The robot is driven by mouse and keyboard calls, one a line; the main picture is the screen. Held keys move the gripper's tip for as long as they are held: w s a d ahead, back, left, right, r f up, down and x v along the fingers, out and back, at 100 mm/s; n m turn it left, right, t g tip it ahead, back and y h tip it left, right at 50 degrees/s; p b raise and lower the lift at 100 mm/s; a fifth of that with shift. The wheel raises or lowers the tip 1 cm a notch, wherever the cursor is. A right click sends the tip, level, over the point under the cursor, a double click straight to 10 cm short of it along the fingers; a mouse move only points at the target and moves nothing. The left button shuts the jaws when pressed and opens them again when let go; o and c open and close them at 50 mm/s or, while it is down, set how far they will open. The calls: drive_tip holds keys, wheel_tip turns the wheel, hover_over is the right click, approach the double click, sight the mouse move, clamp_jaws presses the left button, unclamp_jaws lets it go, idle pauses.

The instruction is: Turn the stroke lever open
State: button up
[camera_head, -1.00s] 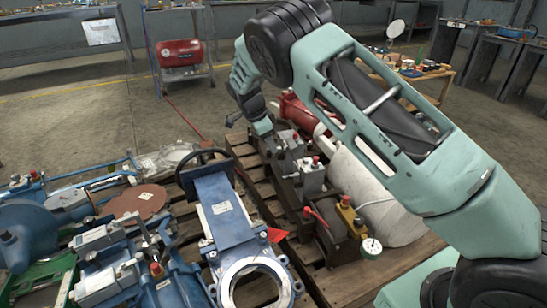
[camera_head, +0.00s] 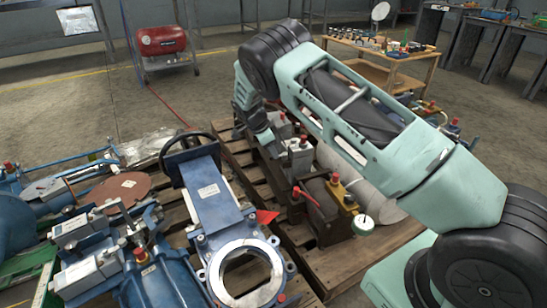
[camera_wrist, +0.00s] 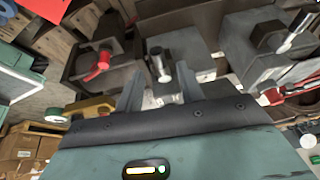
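My gripper (camera_wrist: 160,85) is open in the wrist view, with a gap between its two grey fingers. A short upright metal post with a dark top (camera_wrist: 159,64) shows between and just beyond the fingertips, on a grey block; I cannot tell whether they touch it. A red lever (camera_wrist: 98,65) sits on a dark block to the left; a red lever also shows on the dark unit in the head view (camera_head: 307,197). Another red-handled part (camera_wrist: 271,95) is at the right. I cannot tell which part is the stroke lever.
The units stand on a wooden pallet (camera_head: 238,153). A blue valve with a round flange (camera_head: 222,212) and a black handwheel lies left of my arm. Other blue machinery (camera_head: 160,275) fills the lower left. A red tank (camera_head: 161,40) and a wooden table (camera_head: 385,57) stand behind, with open floor between.

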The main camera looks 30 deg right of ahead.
drive_tip(key=shift+x, duration=1.2)
clamp_jaws()
